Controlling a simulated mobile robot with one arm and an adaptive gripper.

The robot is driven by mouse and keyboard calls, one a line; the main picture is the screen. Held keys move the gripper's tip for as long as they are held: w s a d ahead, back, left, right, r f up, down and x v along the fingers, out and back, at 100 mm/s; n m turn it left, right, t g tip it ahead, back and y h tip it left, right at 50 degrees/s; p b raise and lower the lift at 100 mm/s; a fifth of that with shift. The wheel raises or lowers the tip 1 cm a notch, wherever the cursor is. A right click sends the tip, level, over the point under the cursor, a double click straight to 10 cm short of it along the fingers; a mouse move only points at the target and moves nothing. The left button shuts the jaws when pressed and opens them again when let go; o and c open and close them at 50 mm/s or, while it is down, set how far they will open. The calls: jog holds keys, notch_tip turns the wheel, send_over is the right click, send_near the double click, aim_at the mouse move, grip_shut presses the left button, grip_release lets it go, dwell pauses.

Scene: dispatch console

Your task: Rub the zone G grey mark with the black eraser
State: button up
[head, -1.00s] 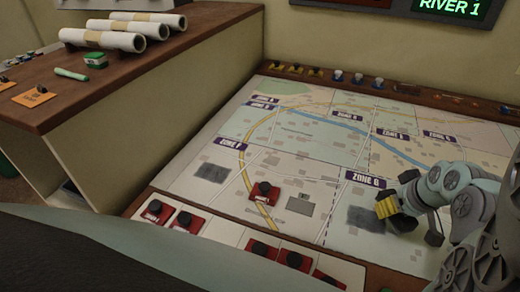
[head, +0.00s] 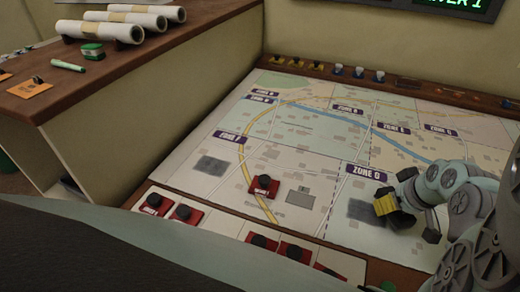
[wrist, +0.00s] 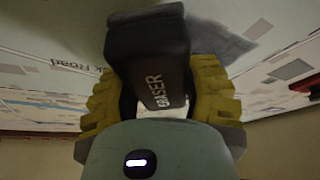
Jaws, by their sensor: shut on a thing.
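The zone G grey mark (head: 362,212) is a dark smudged patch on the map, below the purple zone label (head: 367,173). My gripper (head: 386,203) is over its right part, its yellow finger pads low against the map. In the wrist view the black eraser (wrist: 155,62), lettered ERASER, sits between the yellow pads, and my gripper (wrist: 160,95) is shut on it. The eraser's far end is at or very near the map; I cannot tell whether it touches.
Another grey mark (head: 212,165) lies in the left zone. A red block with a black knob (head: 265,185) stands on the map (head: 300,150). More red blocks (head: 186,214) line the front edge. White rolls (head: 120,28), a green-sided box (head: 92,50) and a marker (head: 68,65) lie on the side counter.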

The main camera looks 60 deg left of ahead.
jog(key=shift+f+b, duration=0.8)
jog(key=shift+f, duration=0.15)
